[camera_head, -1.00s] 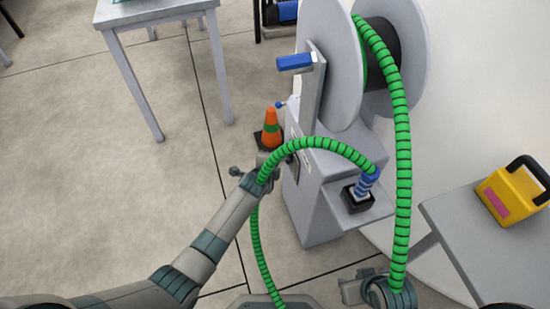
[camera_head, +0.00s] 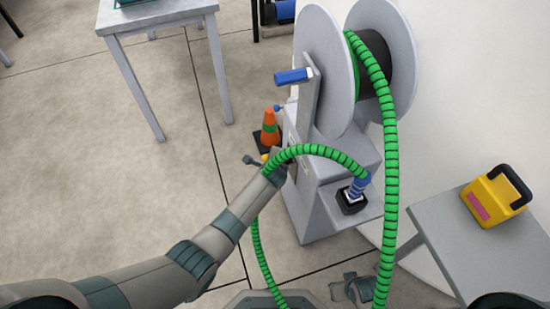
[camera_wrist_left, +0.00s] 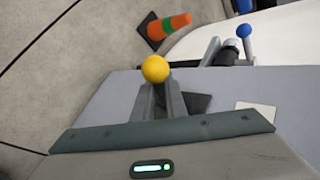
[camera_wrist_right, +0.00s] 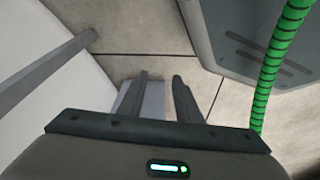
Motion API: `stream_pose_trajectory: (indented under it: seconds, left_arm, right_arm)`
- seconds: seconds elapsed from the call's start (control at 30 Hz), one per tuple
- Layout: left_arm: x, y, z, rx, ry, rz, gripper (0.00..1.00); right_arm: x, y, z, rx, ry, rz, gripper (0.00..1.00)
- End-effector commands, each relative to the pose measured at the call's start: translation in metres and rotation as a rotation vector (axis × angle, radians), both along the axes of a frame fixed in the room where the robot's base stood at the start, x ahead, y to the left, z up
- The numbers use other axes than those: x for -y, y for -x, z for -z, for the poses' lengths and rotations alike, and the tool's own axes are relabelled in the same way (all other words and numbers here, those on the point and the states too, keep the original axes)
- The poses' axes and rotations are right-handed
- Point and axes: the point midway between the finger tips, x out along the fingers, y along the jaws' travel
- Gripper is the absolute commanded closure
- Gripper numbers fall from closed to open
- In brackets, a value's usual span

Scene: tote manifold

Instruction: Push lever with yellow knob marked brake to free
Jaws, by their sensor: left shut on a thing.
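The yellow knob (camera_wrist_left: 155,69) of the brake lever shows at the fingertips in the left wrist view. A small yellow spot of the knob (camera_head: 265,157) shows beside the grey reel stand in the head view. My left gripper (camera_wrist_left: 162,88) is shut on the lever at the knob; its fingers hide the shaft. No brake or free marking is readable. My right gripper (camera_wrist_right: 160,78) is open and empty, low by the side table; it also shows in the head view (camera_head: 352,287).
A green ribbed hose (camera_head: 388,200) hangs from the reel (camera_head: 326,65) and crosses close to my left wrist. A blue-knobbed lever (camera_wrist_left: 244,31) and an orange cone (camera_head: 270,128) are near the left gripper. A yellow box (camera_head: 492,197) stands on the right table (camera_head: 450,240).

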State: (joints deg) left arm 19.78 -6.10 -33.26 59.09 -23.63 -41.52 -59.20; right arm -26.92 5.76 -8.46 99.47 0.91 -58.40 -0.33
Motion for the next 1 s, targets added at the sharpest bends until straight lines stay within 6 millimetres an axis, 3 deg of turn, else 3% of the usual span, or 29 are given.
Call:
stream_pose_trajectory:
  seconds: [0.6,0.63,0.7,1.0]
  left_arm:
    - [0.0025,0.0003,-0.0009,-0.010,-0.029,0.003,1.00]
    - [0.0025,0.0003,-0.0009,-0.010,-0.029,0.003,0.84]
    - [0.0023,0.0002,-0.0009,-0.010,-0.029,0.003,0.70]
    - [0.0013,0.0001,-0.0012,-0.010,-0.029,0.001,0.70]
  right_arm:
    - [0.0008,0.0028,0.0111,-0.002,-0.001,0.000,0.69]
    - [0.0008,0.0027,0.0110,-0.002,-0.001,0.000,0.69]
    - [0.0008,0.0026,0.0108,-0.002,-0.001,0.000,0.69]
    - [0.0006,0.0024,0.0105,-0.002,-0.001,0.000,0.69]
